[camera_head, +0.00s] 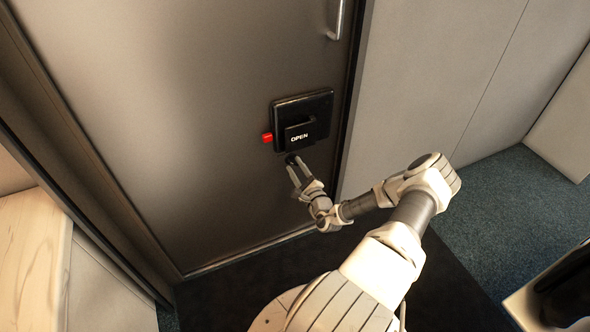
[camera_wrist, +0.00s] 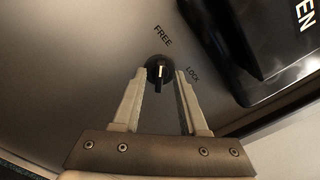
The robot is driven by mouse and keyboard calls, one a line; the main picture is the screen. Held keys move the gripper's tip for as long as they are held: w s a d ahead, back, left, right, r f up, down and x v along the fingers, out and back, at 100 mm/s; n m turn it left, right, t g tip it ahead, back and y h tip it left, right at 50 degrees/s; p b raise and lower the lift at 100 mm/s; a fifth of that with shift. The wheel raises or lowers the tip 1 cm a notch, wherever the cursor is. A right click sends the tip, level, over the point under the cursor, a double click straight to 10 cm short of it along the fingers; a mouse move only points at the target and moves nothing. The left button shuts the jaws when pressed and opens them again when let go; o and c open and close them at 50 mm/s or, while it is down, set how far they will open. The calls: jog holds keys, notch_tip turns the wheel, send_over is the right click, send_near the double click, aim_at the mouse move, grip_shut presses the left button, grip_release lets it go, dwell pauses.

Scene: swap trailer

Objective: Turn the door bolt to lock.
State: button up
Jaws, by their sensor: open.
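The door bolt (camera_wrist: 158,72) is a small dark round knob with a light pointer bar, set in the grey door (camera_head: 190,130). In the wrist view it lies between and just beyond the tips of my gripper (camera_wrist: 163,73). The words FREE and LOCK are printed around it; the bar lies nearer to upright, and I cannot tell exactly which word it marks. My gripper (camera_head: 292,160) is open, one finger on each side of the knob, holding nothing.
The black latch box (camera_head: 303,103) marked OPEN, with a red tab (camera_head: 267,138) at its left, sits just above my gripper. A metal door handle (camera_head: 337,20) is higher up. A wooden surface (camera_head: 30,260) stands at the left.

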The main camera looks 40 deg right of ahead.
jog(key=shift+w, duration=0.4)
grip_shut()
